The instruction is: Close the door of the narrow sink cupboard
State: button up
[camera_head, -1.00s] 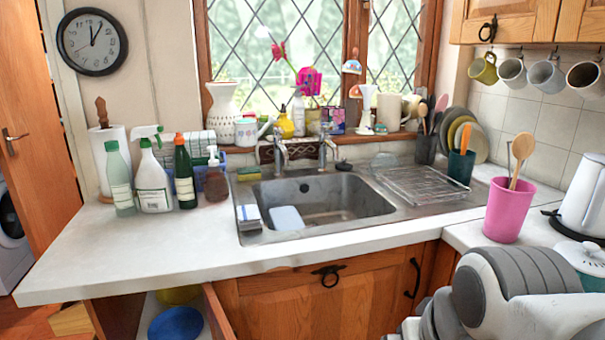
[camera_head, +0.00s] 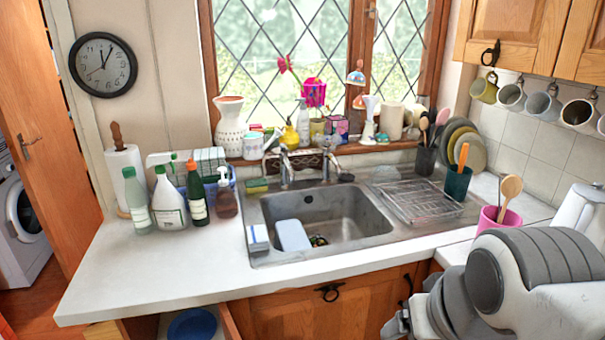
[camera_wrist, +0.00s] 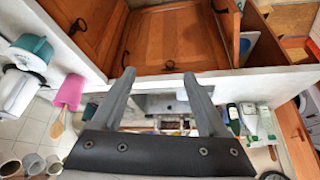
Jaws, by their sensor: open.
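The narrow sink cupboard stands open under the counter's left end. Its wooden door (camera_head: 229,322) shows edge-on at the bottom of the head view, swung outward. A blue bowl (camera_head: 192,325) sits on the shelf inside. In the wrist view, which looks upside down, the open door (camera_wrist: 230,28) stands beside the cupboard opening at upper right. My gripper (camera_wrist: 160,75) is open and empty, its two fingers apart by the counter edge, and I see no contact with the door. In the head view my arm fills the lower right and I cannot make out the fingertips.
The white counter (camera_head: 150,275) overhangs the cupboards. A closed wooden front (camera_head: 290,312) with a black pull (camera_head: 328,292) lies right of the open door. Bottles (camera_head: 170,200) and the sink (camera_head: 330,215) are on top. A pink cup (camera_head: 490,220) stands behind my arm.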

jog(key=shift+w+a+f, duration=0.2)
jog(key=shift+w, duration=0.05)
jog(key=c, duration=0.5)
jog(key=shift+m+g+y, duration=0.6)
jog(key=shift+m+g, duration=0.2)
jog(key=shift+g, duration=0.1)
jog(key=w+a+f, duration=0.2)
jog(key=w+f, duration=0.1)
jog(key=shift+w+a, duration=0.2)
jog(key=shift+w, duration=0.05)
grip_shut()
jog(key=w+a+f+m+g+y, duration=0.1)
jog(key=w+a+f+m+g, duration=0.15)
jog(key=f, duration=0.65)
jog(key=w+a+f+m+g+y, duration=0.1)
jog(key=w+a+f+m+g, duration=0.2)
jog(key=f, duration=0.6)
jog(key=w+a+f+m+g+y, duration=0.15)
jog(key=a+f+m, duration=0.3)
jog(key=f, duration=0.45)
jog(key=s+a+f+t+b, duration=0.1)
jog(key=s+a+f+b, duration=0.1)
jog(key=a+f, duration=0.4)
jog(key=shift+s+f+h, duration=0.45)
jog(key=shift+s+f, duration=0.3)
jog(key=shift+f, duration=0.9)
